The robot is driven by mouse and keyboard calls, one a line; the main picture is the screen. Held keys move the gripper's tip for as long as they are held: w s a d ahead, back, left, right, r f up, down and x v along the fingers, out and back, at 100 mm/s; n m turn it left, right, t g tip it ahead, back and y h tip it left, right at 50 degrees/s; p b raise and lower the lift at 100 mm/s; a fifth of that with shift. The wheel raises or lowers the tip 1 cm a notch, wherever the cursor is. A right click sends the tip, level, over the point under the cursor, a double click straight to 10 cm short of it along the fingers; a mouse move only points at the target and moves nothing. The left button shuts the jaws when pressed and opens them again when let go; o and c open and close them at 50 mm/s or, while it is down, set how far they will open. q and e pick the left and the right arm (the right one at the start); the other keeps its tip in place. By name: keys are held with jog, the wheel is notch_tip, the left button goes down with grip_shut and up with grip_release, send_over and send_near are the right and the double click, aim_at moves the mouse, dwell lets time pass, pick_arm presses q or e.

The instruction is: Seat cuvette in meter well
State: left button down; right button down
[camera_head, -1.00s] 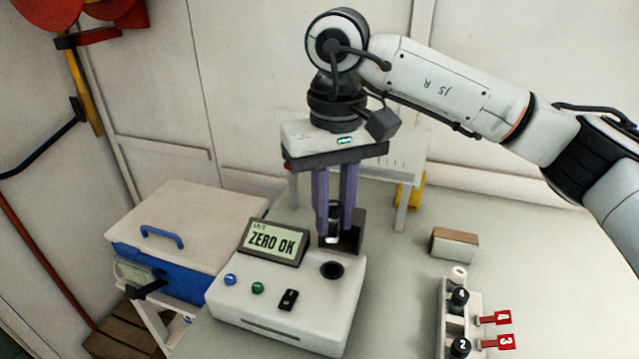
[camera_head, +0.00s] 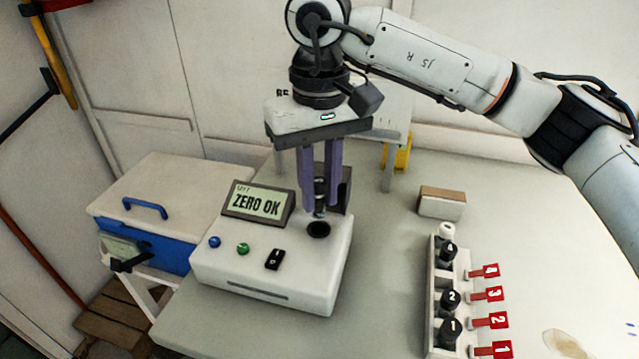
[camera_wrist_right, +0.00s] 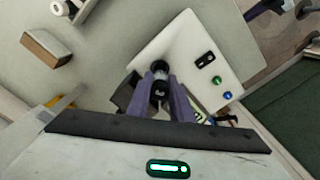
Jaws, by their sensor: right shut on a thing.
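The cuvette (camera_head: 319,210), with a black cap and a clear lower part, hangs upright between the purple fingers of my right gripper (camera_head: 320,190). The right gripper is shut on it; its black cap (camera_wrist_right: 159,90) also shows between the fingers in the right wrist view. The white meter (camera_head: 260,270) has a round dark well (camera_head: 318,229) in its top. In the head view the cuvette's lower end appears just above and behind the well's rim; the exact gap is hard to tell. The meter display (camera_head: 257,203) reads ZERO OK. My left gripper is not in view.
A dark upright block (camera_head: 346,188) stands close behind the well. A rack (camera_head: 434,315) of black-capped vials with red numbered tags is at right, with a brown-and-white block (camera_head: 442,202) behind it. A blue cooler (camera_head: 165,215) stands left. Table between meter and rack is clear.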

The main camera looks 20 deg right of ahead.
aim_at(319, 216)
jog(key=shift+f+b, duration=0.55)
jog(key=shift+f, duration=0.55)
dwell(0.9)
jog(key=shift+f+b, duration=1.4)
jog(key=shift+f, duration=0.25)
jog(key=c, duration=1.5)
grip_release()
